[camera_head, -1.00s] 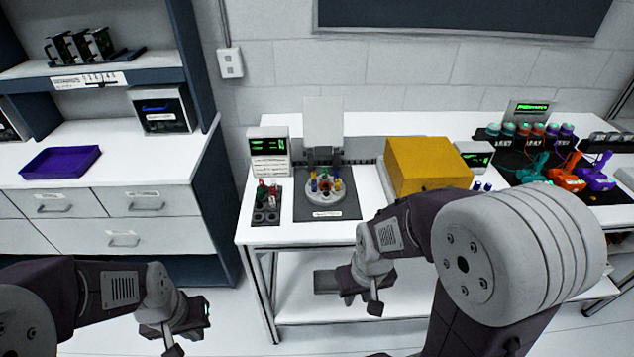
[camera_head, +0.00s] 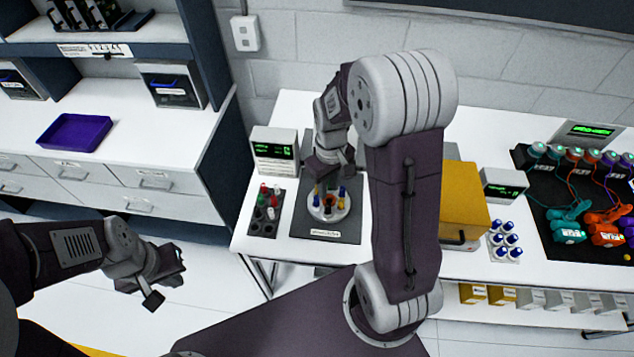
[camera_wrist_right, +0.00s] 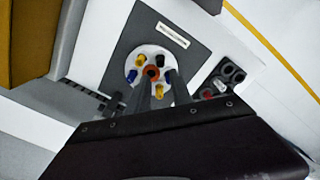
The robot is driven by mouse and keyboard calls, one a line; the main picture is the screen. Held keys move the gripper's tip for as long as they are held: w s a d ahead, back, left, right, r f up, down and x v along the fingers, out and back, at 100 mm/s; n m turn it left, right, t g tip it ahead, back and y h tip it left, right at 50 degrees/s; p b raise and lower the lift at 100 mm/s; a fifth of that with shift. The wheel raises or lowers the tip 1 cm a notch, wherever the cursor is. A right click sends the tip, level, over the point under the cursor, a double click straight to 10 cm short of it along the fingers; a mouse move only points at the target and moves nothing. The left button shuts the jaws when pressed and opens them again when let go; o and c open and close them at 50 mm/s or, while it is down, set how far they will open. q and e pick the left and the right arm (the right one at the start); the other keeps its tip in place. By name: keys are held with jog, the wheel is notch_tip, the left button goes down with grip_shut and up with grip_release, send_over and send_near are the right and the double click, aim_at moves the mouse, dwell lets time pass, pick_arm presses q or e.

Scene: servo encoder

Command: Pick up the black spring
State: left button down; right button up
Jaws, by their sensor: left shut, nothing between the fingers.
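A round white holder (camera_head: 340,215) stands on a dark mat on the table. It bears small yellow, blue and dark pieces around an orange-red centre, and shows in the right wrist view too (camera_wrist_right: 133,65). I cannot single out the black spring for certain; a dark piece (camera_wrist_right: 168,76) shows at the holder's edge. My right gripper (camera_head: 328,180) points down just above the holder; its fingers (camera_wrist_right: 152,92) overlap the near pieces in the wrist view, and their gap is unclear. My left gripper (camera_head: 165,284) is shut and empty, away from the table at lower left.
A dark rack (camera_head: 264,214) with red, white and green pieces stands left of the mat, below a display box (camera_head: 274,152). A yellow box (camera_head: 463,205) is to the right, beside a white tray of blue-topped pieces (camera_head: 505,240). A purple tray (camera_head: 74,132) sits on the left counter.

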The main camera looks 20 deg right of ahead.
aim_at(328, 205)
jog(key=f, duration=0.1)
jog(key=s+f, duration=0.1)
jog(key=shift+f, duration=0.4)
jog(key=shift+w+f, duration=0.2)
jog(key=shift+f, duration=0.25)
notch_tip(328, 205, down, 5)
jog(key=shift+s+f+p, duration=0.1)
jog(key=shift+p, duration=0.25)
grip_shut()
